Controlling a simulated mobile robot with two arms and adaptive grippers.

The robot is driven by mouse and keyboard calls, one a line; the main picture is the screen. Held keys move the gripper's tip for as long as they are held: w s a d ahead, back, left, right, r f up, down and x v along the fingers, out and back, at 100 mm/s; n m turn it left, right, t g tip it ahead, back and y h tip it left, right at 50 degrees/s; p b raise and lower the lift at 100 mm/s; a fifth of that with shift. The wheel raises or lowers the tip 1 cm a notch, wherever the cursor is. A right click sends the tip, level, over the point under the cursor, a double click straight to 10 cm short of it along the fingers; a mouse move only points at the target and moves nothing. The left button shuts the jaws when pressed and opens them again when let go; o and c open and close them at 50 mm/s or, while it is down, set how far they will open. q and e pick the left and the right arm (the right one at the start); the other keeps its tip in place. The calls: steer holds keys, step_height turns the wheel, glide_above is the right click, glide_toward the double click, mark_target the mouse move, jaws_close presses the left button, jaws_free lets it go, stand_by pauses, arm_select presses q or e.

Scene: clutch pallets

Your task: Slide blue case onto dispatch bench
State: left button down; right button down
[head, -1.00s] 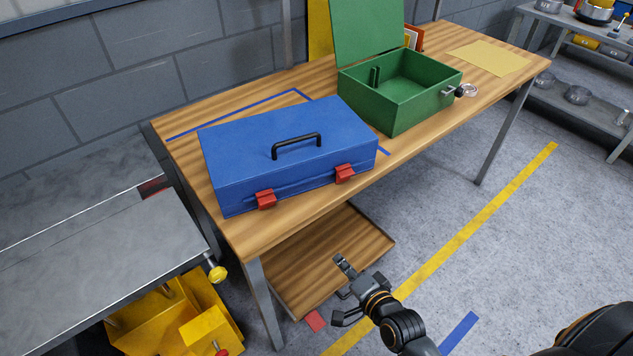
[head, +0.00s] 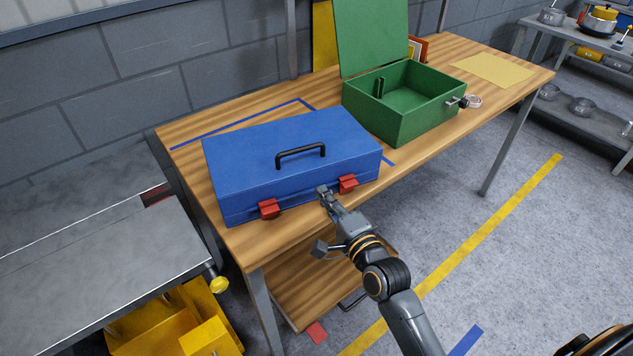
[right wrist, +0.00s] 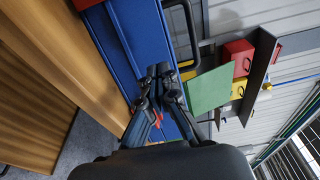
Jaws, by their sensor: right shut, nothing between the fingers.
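The blue case (head: 290,160) lies closed on the wooden dispatch bench (head: 215,115), with a black handle on its lid and two red latches on its front. Its front edge is near the bench's front edge. My right gripper (head: 326,194) is shut and empty, at the case's front face between the two latches. I cannot tell whether it touches the case. In the right wrist view the closed fingertips (right wrist: 164,72) show against the blue case (right wrist: 145,35). My left gripper is not in view.
Blue tape lines (head: 235,125) mark the bench behind the case. An open green box (head: 405,105) stands to its right, and a yellow sheet (head: 492,69) lies farther right. A grey metal table (head: 90,265) stands at the left. A lower wooden shelf (head: 310,280) sits beneath.

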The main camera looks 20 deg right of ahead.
mark_target(310, 177)
steer(key=shift+w+a+p, duration=0.15)
steer(key=shift+w+a, duration=0.05)
steer(key=shift+w, duration=0.8)
steer(key=shift+w+a+p, duration=0.15)
steer(key=shift+w, duration=0.85)
steer(key=w, duration=0.2)
steer(key=w+a, duration=0.1)
steer(key=w, duration=0.2)
steer(key=shift+s, duration=0.1)
